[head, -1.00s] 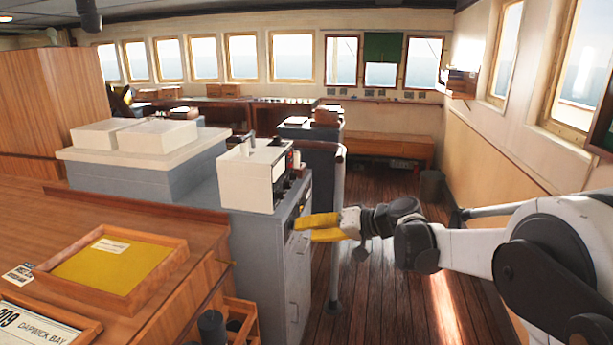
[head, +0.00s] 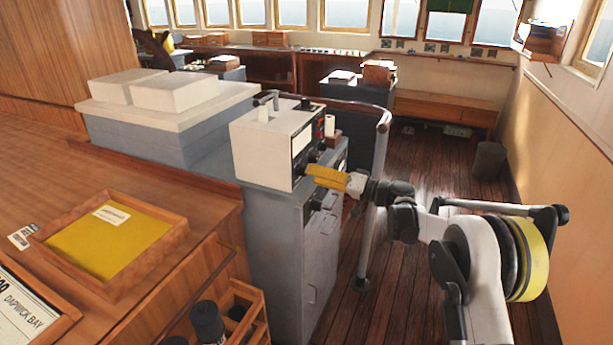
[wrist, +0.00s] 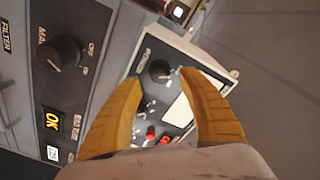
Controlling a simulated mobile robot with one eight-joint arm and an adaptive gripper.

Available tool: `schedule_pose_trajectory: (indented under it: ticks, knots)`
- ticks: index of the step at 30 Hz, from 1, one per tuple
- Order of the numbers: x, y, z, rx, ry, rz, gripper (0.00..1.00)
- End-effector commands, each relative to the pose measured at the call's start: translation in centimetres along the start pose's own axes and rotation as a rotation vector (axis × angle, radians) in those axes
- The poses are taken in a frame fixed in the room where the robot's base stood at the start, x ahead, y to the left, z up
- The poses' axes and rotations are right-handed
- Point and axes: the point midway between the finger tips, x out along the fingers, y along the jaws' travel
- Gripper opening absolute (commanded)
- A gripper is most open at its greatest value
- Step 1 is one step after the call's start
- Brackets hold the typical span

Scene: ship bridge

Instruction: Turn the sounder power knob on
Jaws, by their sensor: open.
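My gripper (head: 309,173) has yellow fingers and is in front of the instrument face of a white box (head: 262,155) on the grey cabinet. In the wrist view my gripper (wrist: 160,78) is open and empty. A small black knob (wrist: 159,70) shows between its fingertips, on a panel with a white display (wrist: 180,110) and red buttons. A larger black knob (wrist: 60,52), with "OFF" lettering beside it, sits on a grey panel to the left, outside the fingers. No sounder label is readable, and contact with either knob cannot be told.
The grey cabinet (head: 285,250) stands below the box, with a curved rail (head: 375,150) behind it. A wooden counter with a yellow tray (head: 105,240) is at left. The floor (head: 440,185) at right is open up to a bin (head: 489,160).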

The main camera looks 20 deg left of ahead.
Motion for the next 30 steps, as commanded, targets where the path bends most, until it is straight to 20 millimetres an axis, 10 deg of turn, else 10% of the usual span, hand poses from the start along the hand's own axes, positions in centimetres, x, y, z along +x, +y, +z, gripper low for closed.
schedule_pose_trajectory:
  ticks: [17,22,30]
  knots:
    - [3.3,-0.1,0.0,0.0,0.0,0.001,0.48]
    - [3.3,-0.1,0.0,0.0,0.0,0.0,0.0]
    - [3.3,-0.1,0.0,0.004,0.0,0.0,0.0]
